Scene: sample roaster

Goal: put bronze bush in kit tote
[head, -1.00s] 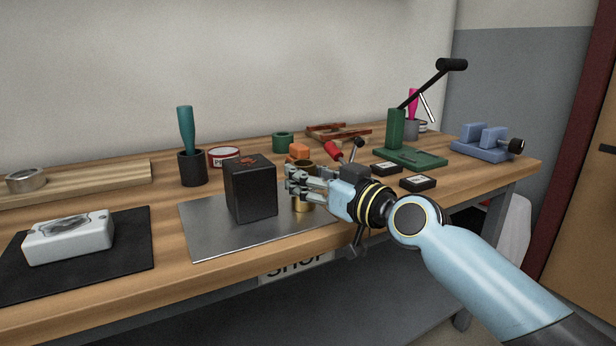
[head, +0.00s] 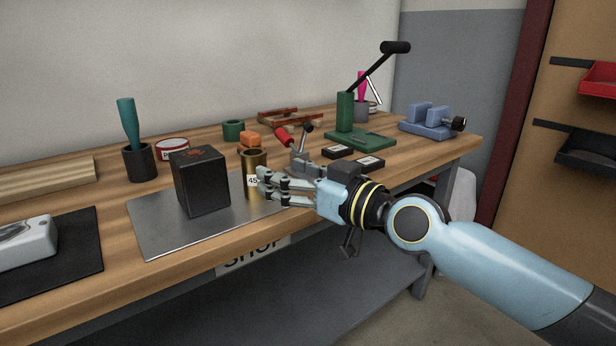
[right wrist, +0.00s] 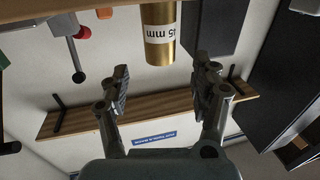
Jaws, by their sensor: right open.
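The bronze bush (head: 254,163) is a gold-coloured upright cylinder with a white size label, standing on the grey metal plate (head: 160,235) beside a black block. It also shows in the right wrist view (right wrist: 160,40), beyond and between the fingertips, with its label reading 45 mm. My right gripper (head: 265,182) is open and empty, its fingers pointing left at the bush's lower right side and hiding part of it. In the right wrist view the gripper (right wrist: 163,75) has clear space between its fingers. My left gripper is out of view. I cannot identify a kit tote.
The black block (head: 200,182) stands close left of the bush. A green press (head: 347,125) and blue vise (head: 430,120) stand right. Red (head: 600,78) and black (head: 590,152) bins hang far right.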

